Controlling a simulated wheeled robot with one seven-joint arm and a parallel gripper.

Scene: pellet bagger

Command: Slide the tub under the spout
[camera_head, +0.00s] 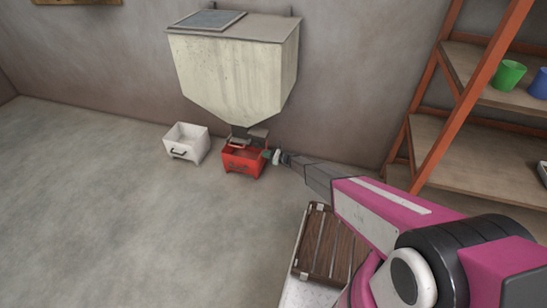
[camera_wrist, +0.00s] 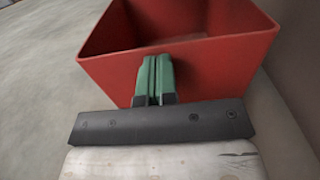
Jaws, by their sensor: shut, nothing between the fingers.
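A red open-topped tub (camera_head: 241,168) stands on the floor against the back wall, below the spout (camera_head: 240,126) of a pale hopper (camera_head: 232,75). My gripper (camera_head: 269,154) is at the right side of the red tub. In the wrist view, my green fingers (camera_wrist: 154,72) are shut together with nothing between them, against or just short of the near wall of the red tub (camera_wrist: 215,65). I cannot tell whether they touch. The red tub's inside looks empty in the wrist view.
A orange-framed shelf rack (camera_head: 452,150) with a green cup (camera_head: 508,75) and a blue cup (camera_head: 539,83) stands at the right. A slatted wooden surface (camera_head: 325,245) lies below my arm. The floor (camera_head: 100,220) to the left and front of the tubs is clear.

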